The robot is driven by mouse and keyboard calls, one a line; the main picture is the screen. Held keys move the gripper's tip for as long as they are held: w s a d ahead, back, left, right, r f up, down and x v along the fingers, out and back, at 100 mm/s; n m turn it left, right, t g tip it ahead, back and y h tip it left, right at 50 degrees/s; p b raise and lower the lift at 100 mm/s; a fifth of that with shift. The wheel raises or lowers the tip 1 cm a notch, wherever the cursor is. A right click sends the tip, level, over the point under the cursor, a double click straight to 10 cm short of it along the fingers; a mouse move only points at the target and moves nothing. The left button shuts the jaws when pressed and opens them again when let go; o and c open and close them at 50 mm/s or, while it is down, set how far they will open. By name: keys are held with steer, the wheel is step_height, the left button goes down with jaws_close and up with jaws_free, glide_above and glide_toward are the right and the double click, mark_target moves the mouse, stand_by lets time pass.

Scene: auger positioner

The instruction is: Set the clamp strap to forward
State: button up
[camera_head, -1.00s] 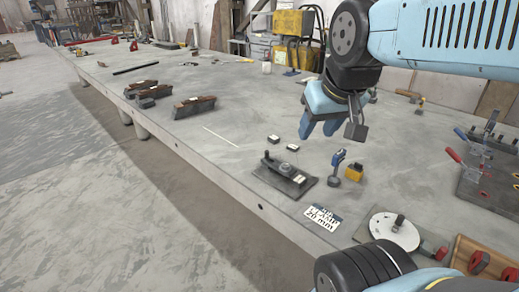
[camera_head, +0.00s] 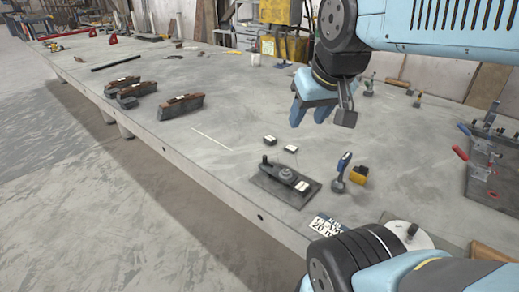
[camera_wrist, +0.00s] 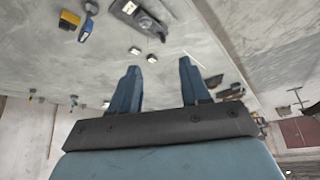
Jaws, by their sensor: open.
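A dark base plate (camera_head: 262,186) lies near the front edge of the bench. On it sits a grey strap-like piece with a round centre (camera_head: 288,176), which I take for the clamp strap, and a small upright post. The strap points toward the lower right in the head view. The same assembly shows at the top of the wrist view (camera_wrist: 138,16), partly cut off. My gripper (camera_head: 310,117) hangs above the bench, behind the plate and apart from it. Its two blue fingers (camera_wrist: 158,65) are spread and empty.
Two small dark blocks with pale tops (camera_head: 270,140) lie behind the plate. A label card (camera_head: 328,224) and white disc (camera_head: 398,231) are nearer me.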

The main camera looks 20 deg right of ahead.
steer(key=m+g, duration=0.5)
steer(key=g, duration=0.1)
glide_above(265, 155)
step_height(265, 155, down, 19)
step_height(265, 155, down, 13)
steer(key=shift+s+r, duration=0.1)
jaws_close()
stand_by(0.4)
